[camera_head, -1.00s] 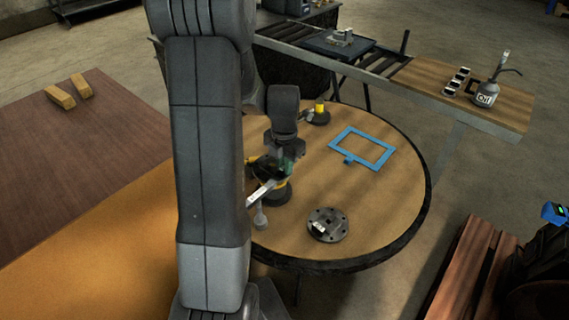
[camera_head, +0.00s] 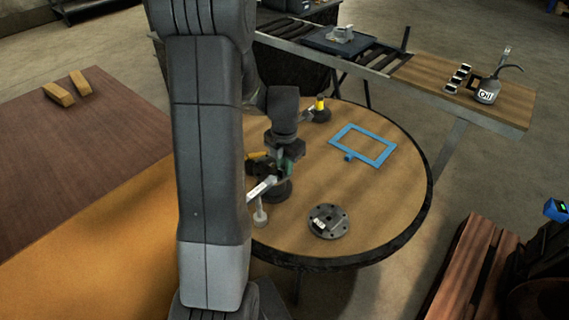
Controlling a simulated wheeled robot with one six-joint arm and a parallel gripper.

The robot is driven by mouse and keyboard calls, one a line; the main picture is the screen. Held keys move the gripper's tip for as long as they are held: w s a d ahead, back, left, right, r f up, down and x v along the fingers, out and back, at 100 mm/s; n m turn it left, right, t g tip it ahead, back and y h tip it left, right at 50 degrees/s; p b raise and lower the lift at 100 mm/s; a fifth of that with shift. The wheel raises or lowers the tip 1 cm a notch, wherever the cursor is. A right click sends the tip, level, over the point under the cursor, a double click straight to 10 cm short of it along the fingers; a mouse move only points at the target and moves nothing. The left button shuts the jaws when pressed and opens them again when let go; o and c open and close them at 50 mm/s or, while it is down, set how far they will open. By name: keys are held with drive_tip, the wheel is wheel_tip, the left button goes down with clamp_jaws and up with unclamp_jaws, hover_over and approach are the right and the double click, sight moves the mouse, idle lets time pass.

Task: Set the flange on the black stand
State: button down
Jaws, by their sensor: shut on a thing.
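My gripper (camera_head: 272,174) is low over the left part of the round wooden table. It is shut on a small part that is mostly hidden by the jaws and the arm; I cannot tell what it is. A dark round base (camera_head: 277,192), which may be the black stand, is just below the gripper. A pale bar (camera_head: 262,188) shows beside the jaws. A dark grey disc with a ring of holes (camera_head: 327,231), which looks like a flange, lies flat on the table, to the right of the gripper and apart from it.
A small grey stemmed piece (camera_head: 260,217) is by the table's left edge. A blue frame (camera_head: 345,140) lies at the back right, and a yellow-topped dark piece (camera_head: 319,114) stands behind. My arm hides the left edge.

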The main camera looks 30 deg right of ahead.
drive_tip(key=shift+f, duration=0.3)
idle(0.5)
idle(0.3)
drive_tip(key=c, duration=0.9)
unclamp_jaws()
drive_tip(key=shift+r, duration=0.1)
wheel_tip(320, 180, up, 9)
drive_tip(key=p, duration=0.6)
drive_tip(key=shift+f, duration=0.25)
wheel_tip(320, 180, down, 8)
drive_tip(key=b, duration=0.5)
drive_tip(key=shift+r+b, duration=0.2)
drive_tip(key=shift+b, duration=0.15)
drive_tip(key=shift+r, duration=0.1)
